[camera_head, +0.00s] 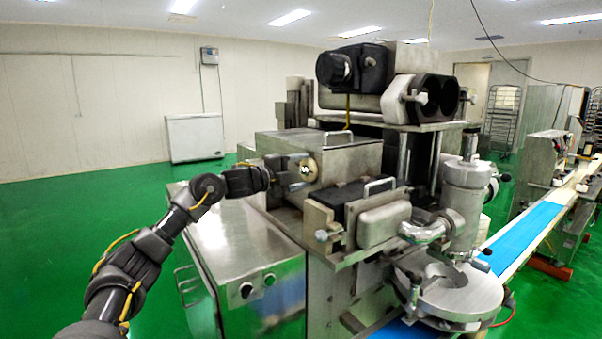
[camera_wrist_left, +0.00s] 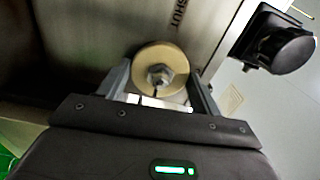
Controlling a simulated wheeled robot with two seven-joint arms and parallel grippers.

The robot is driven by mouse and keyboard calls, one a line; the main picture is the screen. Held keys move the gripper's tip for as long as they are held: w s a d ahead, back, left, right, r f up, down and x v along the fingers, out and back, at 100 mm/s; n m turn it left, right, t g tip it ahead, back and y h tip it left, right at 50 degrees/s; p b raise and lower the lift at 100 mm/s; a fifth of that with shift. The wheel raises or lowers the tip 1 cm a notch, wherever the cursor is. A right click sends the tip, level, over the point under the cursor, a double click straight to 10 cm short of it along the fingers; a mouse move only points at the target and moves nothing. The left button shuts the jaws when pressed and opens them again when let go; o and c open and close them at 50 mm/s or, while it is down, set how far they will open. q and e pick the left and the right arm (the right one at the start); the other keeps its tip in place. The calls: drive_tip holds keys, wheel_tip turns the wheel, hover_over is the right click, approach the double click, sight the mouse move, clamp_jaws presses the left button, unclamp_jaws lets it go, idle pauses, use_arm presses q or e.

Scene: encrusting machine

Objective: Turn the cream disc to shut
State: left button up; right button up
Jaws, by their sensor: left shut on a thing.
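The cream disc (camera_head: 310,169) sits on the upright metal side of the encrusting machine. In the left wrist view the cream disc (camera_wrist_left: 146,63) shows a hex nut at its middle and a short dark mark below the nut. The word SHUT (camera_wrist_left: 180,18) is printed on the metal panel above it. My left gripper (camera_head: 300,172) reaches in from the left and is shut on the disc; in the left wrist view its fingers (camera_wrist_left: 158,83) lie on either side of the rim. My right gripper is in neither view.
A metal box with a handled lid (camera_head: 316,138) stands behind the disc. A steel cabinet (camera_head: 245,255) stands below my left arm. In the wrist view a black knob (camera_wrist_left: 282,45) sticks out at the upper right. Green floor (camera_head: 50,225) is clear at left.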

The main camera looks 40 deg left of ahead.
use_arm(q)
drive_tip(key=shift+m, duration=0.4)
drive_tip(key=o, duration=1)
drive_tip(key=shift+s+a+f, duration=0.15)
drive_tip(key=shift+s, duration=0.15)
drive_tip(key=b+v, duration=0.6)
drive_tip(key=v, duration=0.4)
drive_tip(key=shift+s, duration=0.1)
